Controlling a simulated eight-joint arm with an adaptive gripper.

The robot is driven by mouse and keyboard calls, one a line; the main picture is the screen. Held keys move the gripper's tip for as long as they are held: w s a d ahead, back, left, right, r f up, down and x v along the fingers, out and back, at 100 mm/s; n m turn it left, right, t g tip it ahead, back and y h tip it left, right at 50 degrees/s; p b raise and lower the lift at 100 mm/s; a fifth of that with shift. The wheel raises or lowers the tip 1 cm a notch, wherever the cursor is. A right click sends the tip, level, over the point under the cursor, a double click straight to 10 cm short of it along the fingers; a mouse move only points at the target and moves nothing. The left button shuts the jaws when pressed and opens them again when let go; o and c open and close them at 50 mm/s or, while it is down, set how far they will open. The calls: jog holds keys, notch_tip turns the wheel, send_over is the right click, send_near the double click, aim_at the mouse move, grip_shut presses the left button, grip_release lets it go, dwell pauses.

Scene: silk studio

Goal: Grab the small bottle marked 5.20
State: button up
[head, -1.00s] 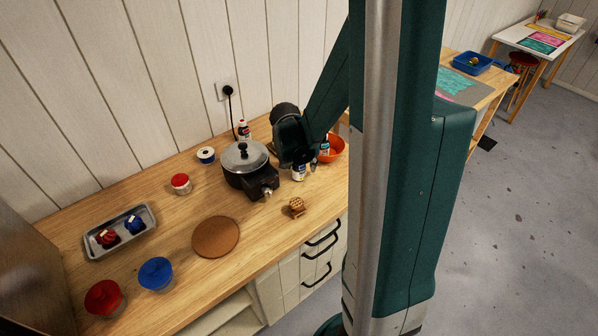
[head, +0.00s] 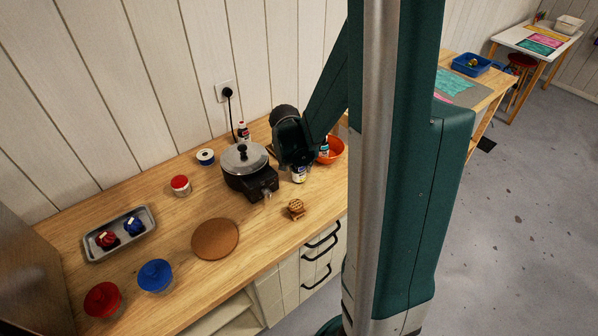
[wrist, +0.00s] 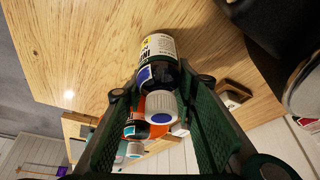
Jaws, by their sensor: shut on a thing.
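A small dark bottle (wrist: 158,48) with a white and blue label and a white cap with a blue centre is between the fingers of my gripper (wrist: 162,88) in the wrist view. The fingers are shut on it. In the head view this bottle (head: 299,175) is on the counter right of the pot, below my gripper (head: 298,164). I cannot read a 5.20 mark.
An orange bowl (head: 334,152) is close on the right. The black pot (head: 240,180) with a metal lid is close on the left. A small wooden item (head: 296,208) and a round brown mat (head: 215,238) are nearer the front edge.

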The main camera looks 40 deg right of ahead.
jog(key=shift+r, duration=0.15)
jog(key=shift+r+p, duration=0.6)
jog(key=shift+r, duration=4.25)
